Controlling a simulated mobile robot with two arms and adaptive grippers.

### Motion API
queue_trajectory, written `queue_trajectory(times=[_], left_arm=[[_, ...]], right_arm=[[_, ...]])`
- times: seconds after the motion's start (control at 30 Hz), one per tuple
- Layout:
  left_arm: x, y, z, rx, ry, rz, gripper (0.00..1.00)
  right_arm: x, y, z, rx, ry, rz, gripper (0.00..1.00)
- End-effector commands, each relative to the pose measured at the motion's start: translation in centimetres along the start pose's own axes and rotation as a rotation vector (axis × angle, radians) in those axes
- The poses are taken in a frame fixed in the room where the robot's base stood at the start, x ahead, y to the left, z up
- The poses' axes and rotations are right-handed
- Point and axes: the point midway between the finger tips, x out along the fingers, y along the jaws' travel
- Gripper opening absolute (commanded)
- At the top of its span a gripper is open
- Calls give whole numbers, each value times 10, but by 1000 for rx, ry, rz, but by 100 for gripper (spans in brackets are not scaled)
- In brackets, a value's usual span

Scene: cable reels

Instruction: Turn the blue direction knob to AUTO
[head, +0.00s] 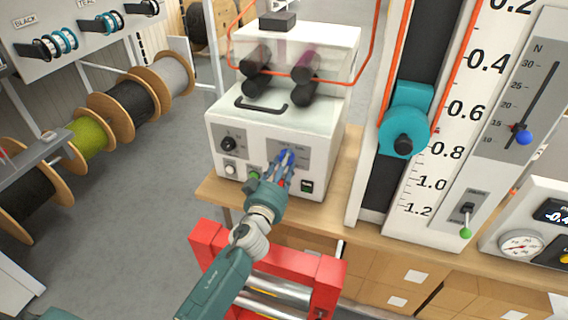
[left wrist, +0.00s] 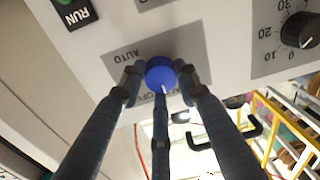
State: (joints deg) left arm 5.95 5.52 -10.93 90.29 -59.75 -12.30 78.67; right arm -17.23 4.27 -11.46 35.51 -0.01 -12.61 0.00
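The blue direction knob (head: 287,157) is on a grey plate on the front of the white control box (head: 225,167). In the left wrist view the knob (left wrist: 160,74) shows close up. Its white pointer mark faces down in that picture, away from the AUTO label at its upper left; another label below is partly hidden by the fingers. My left gripper (head: 281,170) reaches the knob from the front. In the left wrist view its fingers (left wrist: 158,78) are around the knob, two at its sides and one below, seeming to touch it. My right gripper is not in view.
A black dial (head: 228,144) is left of the knob on the box, with a green button (head: 253,175) between and the black-and-green RUN switch (head: 307,186) to the lower right. A red roller frame (head: 328,272) stands below my left arm. A tall scale with a teal slider (head: 404,130) stands right.

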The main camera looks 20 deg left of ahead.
Motion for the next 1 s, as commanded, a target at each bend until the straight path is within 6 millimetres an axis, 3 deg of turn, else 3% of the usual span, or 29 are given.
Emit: queue_trajectory(times=[0.47,1.0], left_arm=[[-1,-1,3,77,0,-1,5],[-1,-2,5,536,16,4,5]], right_arm=[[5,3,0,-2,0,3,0],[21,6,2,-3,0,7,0]])
